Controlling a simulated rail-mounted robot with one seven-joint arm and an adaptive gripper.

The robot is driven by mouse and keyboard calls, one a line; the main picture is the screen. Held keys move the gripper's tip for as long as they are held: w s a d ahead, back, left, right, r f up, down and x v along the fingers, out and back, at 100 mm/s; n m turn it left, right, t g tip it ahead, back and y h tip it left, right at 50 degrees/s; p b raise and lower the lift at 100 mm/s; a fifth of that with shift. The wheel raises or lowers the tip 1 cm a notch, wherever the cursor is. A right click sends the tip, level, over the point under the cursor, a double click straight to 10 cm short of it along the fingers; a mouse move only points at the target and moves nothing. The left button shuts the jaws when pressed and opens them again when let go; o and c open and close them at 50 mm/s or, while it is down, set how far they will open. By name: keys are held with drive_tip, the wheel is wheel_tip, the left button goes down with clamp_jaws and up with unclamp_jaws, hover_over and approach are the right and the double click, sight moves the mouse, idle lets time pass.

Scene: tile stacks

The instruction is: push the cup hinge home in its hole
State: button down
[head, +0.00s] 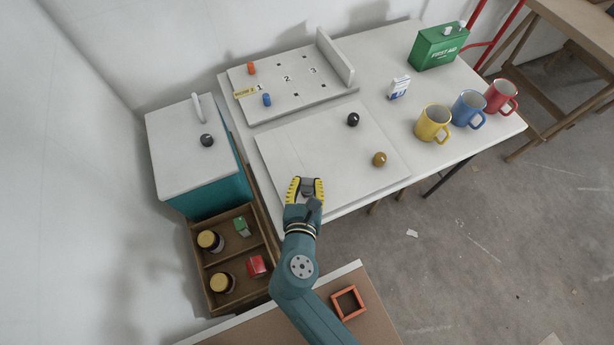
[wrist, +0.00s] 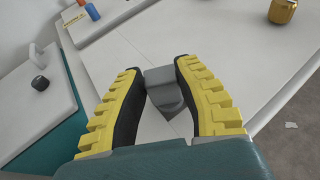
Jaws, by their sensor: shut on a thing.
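My gripper (head: 305,184) is over the front left part of a white panel (head: 350,185) on the table. Its yellow-and-black fingers are closed on a small grey part (head: 307,188), which I take to be the cup hinge. In the wrist view, the grey part (wrist: 164,86) sits between the fingertips of my gripper (wrist: 160,76), with a blocky top and a rounded lower piece. A darker grey patch shows below it on the panel; I cannot tell whether it is shadow or the hole. The hole is not clearly visible, and whether the part touches the panel cannot be told.
A black knob (head: 353,119) and a brown knob (head: 379,159) stand on the panel. Behind is a numbered board (head: 300,95) with an upright wall. Mugs, including a yellow one (head: 432,124), stand at right. An open drawer (head: 207,282) with jars and boxes lies left.

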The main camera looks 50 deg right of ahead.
drive_tip(key=shift+f+b, duration=0.35)
drive_tip(key=shift+f, duration=0.35)
drive_tip(key=c, duration=0.8)
unclamp_jaws()
drive_tip(key=shift+s+a+r+p, duration=0.2)
drive_tip(key=shift+a+r+p, duration=0.05)
drive_tip(key=shift+a+p, duration=0.15)
drive_tip(key=shift+p+v, duration=1.65)
drive_tip(key=shift+v, duration=0.85)
drive_tip(key=shift+s+f, duration=0.1)
wheel_tip(320, 180, up, 10)
